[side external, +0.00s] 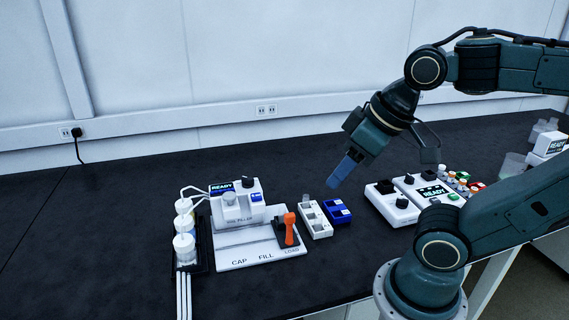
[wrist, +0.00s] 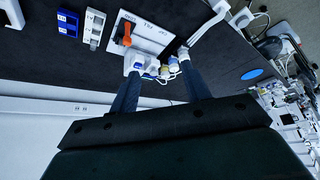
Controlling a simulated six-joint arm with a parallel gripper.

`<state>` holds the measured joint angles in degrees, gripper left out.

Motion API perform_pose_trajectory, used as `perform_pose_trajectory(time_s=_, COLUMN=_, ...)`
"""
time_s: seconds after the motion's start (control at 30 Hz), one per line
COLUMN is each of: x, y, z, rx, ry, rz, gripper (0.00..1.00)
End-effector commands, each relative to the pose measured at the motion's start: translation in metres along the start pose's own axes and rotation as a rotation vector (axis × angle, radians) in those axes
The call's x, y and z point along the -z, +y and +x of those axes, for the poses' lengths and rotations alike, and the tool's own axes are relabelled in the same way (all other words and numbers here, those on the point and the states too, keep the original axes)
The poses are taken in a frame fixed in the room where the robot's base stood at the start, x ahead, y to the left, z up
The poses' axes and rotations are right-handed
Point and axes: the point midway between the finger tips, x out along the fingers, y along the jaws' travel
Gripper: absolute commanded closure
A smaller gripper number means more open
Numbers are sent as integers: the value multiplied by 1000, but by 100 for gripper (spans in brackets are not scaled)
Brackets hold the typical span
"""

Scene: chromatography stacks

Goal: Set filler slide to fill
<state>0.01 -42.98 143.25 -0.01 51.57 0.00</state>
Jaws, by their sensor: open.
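The white filler (side external: 238,202) stands on the bench with a lit READY screen. Its base plate (side external: 238,262) is marked CAP, FILL and LOAD along the front. The filler slide's upright orange handle (side external: 289,229) sits on a black block at the LOAD end, right of FILL. In the wrist view, the orange handle (wrist: 126,33) is above the filler (wrist: 138,62), and the plate labels appear upside down. My gripper (side external: 335,184) is in the air to the upper right of the handle, apart from it. In the wrist view, my gripper (wrist: 160,66) has its fingers spread, with nothing held.
A white tray (side external: 314,219) and a blue tray (side external: 337,212) are close to the handle's right. A white control unit (side external: 390,204) stands farther right. Bench space behind the filler is clear.

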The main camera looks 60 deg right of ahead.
Motion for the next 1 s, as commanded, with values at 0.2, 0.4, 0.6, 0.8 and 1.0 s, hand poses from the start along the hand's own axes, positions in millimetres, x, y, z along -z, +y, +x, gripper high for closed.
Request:
perform_pose_trajectory(time_s=0.2, x=0, y=0, z=0, rx=0, ry=0, rz=0, gripper=53)
perform_pose_trajectory(time_s=0.4, x=1, y=0, z=0, rx=-1, ry=-3, rz=4, gripper=51)
perform_pose_trajectory(time_s=0.6, x=10, y=4, z=5, rx=-9, ry=-29, rz=41, gripper=51)
perform_pose_trajectory(time_s=0.8, x=29, y=13, z=18, rx=-30, ry=-89, rz=131, gripper=51)
perform_pose_trajectory(time_s=1.0, x=52, y=28, z=40, rx=-57, ry=-163, rz=249, gripper=51)
